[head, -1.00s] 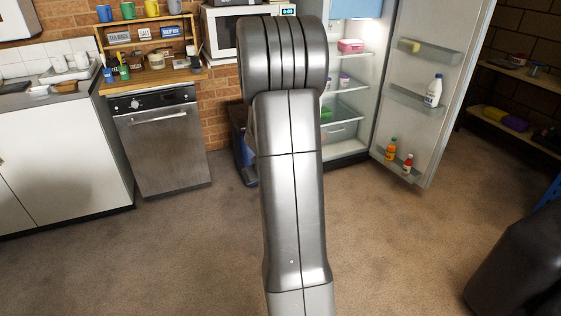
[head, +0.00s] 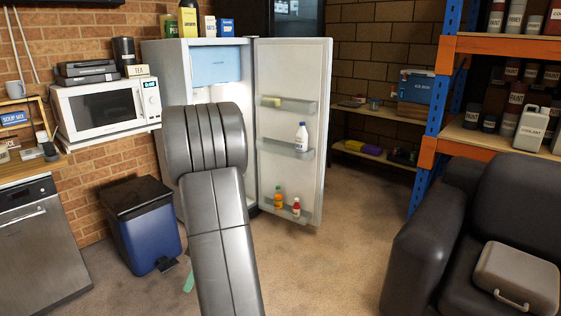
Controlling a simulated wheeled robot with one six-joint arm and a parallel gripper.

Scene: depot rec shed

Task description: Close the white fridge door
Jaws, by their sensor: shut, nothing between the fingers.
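The white fridge (head: 183,63) stands against the brick wall near the middle of the head view. Its door (head: 294,98) is wide open and swung out to the right, with its inner side facing me. Door shelves hold a white bottle (head: 301,137), an orange bottle (head: 278,198) and a red bottle (head: 296,207). A blue freezer flap (head: 216,66) shows at the top inside. My arm stands in front of the fridge and hides much of its interior. My gripper is not visible in this view.
A blue pedal bin (head: 150,240) stands left of the fridge. A microwave (head: 103,108) sits on a shelf at left. A dark armchair (head: 418,252) with a case (head: 517,276) and an orange-and-blue rack (head: 430,150) stand at right. Carpet (head: 335,265) between door and armchair is clear.

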